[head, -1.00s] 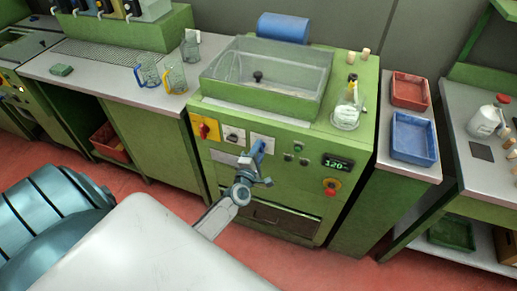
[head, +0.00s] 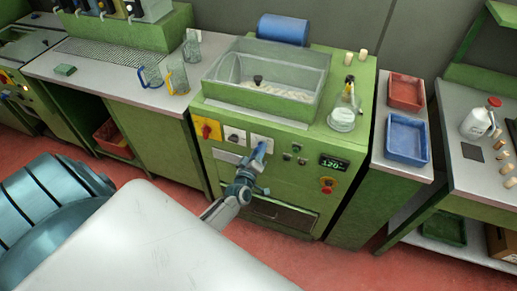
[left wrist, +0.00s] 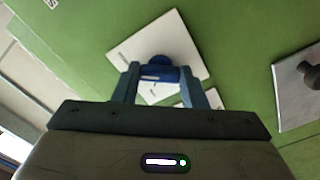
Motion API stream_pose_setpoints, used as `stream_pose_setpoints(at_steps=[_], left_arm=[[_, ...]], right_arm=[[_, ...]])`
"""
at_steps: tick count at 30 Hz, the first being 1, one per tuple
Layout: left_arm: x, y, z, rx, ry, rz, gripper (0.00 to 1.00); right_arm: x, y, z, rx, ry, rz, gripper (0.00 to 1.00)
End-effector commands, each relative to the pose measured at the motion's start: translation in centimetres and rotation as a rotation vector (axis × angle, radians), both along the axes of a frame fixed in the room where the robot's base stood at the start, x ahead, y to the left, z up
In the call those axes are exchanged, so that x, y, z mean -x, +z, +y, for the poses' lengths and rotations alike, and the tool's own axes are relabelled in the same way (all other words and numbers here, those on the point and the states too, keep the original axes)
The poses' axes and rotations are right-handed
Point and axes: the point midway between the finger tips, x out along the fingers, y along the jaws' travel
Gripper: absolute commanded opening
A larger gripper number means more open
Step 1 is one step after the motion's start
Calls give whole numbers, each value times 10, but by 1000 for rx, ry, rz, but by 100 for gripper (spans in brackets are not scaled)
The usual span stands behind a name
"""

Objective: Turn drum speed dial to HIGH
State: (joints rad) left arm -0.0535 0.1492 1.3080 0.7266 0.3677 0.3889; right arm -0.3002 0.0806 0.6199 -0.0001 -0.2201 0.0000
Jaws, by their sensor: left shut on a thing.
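The drum speed dial is a blue knob (left wrist: 168,73) on a white plate (left wrist: 187,42) in the left wrist view. My left gripper (left wrist: 163,80) is shut on it, with one finger on each side. In the head view, my left gripper (head: 258,156) reaches up to the white plate (head: 262,141) on the green machine's front (head: 230,168) and mostly hides the dial. The plate's markings are too small to read. My right gripper is not in view.
Left of the dial are a grey knob (head: 235,137) and a red switch on yellow (head: 207,131). To the right are small buttons (head: 297,148), a lit display reading about 120 (head: 332,163) and a red stop button (head: 327,184). The clear-walled drum box (head: 268,75) is above.

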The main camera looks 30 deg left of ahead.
Motion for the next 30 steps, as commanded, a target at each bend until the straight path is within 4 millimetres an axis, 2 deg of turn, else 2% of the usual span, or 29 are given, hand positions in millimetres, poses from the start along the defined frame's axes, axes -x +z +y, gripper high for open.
stream_pose_setpoints(at_steps=[9,26,27,30], left_arm=[[0,0,0,-125,0,32,15],[1,-2,0,-155,0,40,15],[1,-2,0,-155,0,40,42],[1,-1,0,-154,-1,39,60]], right_arm=[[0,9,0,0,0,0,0],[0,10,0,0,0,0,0],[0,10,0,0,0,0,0],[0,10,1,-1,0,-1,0]])
